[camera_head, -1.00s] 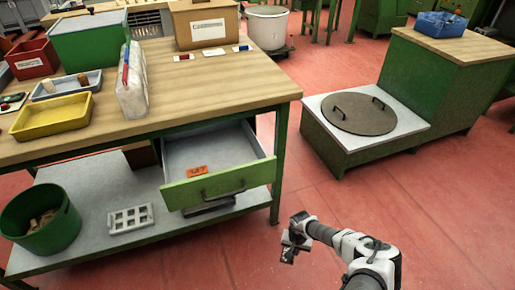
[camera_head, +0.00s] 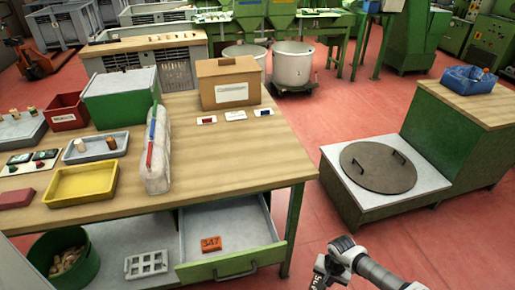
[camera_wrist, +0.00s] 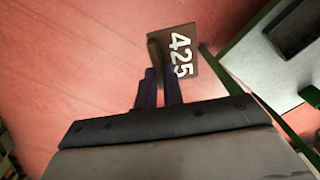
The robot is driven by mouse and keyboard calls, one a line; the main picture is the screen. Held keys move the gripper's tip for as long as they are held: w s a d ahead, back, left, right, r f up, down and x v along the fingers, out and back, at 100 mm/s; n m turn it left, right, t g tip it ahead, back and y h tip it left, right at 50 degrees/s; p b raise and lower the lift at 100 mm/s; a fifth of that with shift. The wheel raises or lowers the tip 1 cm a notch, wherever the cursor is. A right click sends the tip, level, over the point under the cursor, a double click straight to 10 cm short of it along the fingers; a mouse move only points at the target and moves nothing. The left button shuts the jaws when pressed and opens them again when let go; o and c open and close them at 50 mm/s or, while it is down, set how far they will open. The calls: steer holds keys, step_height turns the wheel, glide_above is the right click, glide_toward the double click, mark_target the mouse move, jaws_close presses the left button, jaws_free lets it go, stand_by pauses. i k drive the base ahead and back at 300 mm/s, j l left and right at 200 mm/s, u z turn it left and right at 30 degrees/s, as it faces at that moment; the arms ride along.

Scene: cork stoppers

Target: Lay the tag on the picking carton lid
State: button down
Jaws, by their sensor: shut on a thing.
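My gripper (camera_wrist: 160,88) is shut on a brown tag (camera_wrist: 181,52) with the white number 425, seen in the wrist view. In the head view my gripper (camera_head: 322,270) is low, right of the workbench's open drawer, and the dark tag (camera_head: 318,282) shows only partly there. A brown cardboard carton (camera_head: 225,96) with a white label stands at the back of the workbench; its writing is too small to read. Its flat top, the lid (camera_head: 228,66), looks closed and bare. My gripper and the tag are well apart from it, in front of the bench.
The workbench (camera_head: 235,150) holds a wrapped pale pack (camera_head: 157,160), a green box (camera_head: 120,97), a yellow tray (camera_head: 80,184) and small cards before the carton. The open drawer (camera_head: 235,228) holds an orange tag (camera_head: 210,244). A low plinth (camera_head: 355,192) with a round cover stands right.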

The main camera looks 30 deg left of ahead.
mark_target(236, 69)
steer(key=i+l+z, duration=0.1)
steer(key=i+z, duration=0.2)
steer(key=z, duration=0.15)
steer(key=i+z, duration=0.3)
steer(key=z, duration=0.15)
steer(key=i+l+z, duration=0.2)
steer(key=i, duration=0.25)
steer(key=i+z, duration=0.2)
steer(key=i, duration=0.3)
steer(key=i+u, duration=0.3)
steer(key=i, duration=0.15)
steer(key=i+l+u, duration=0.1)
steer(key=i+u, duration=0.15)
steer(key=i, duration=0.25)
steer(key=i+u, duration=0.4)
steer(key=i+l+u, duration=0.1)
steer(key=i+u, duration=0.3)
steer(key=u, duration=0.4)
steer(key=i+u, duration=0.1)
steer(key=u, duration=0.35)
steer(key=l+u, duration=0.1)
steer(key=u, duration=0.3)
steer(key=i+u, duration=0.1)
steer(key=u, duration=0.35)
steer(key=l+u, duration=0.1)
steer(key=u, duration=0.3)
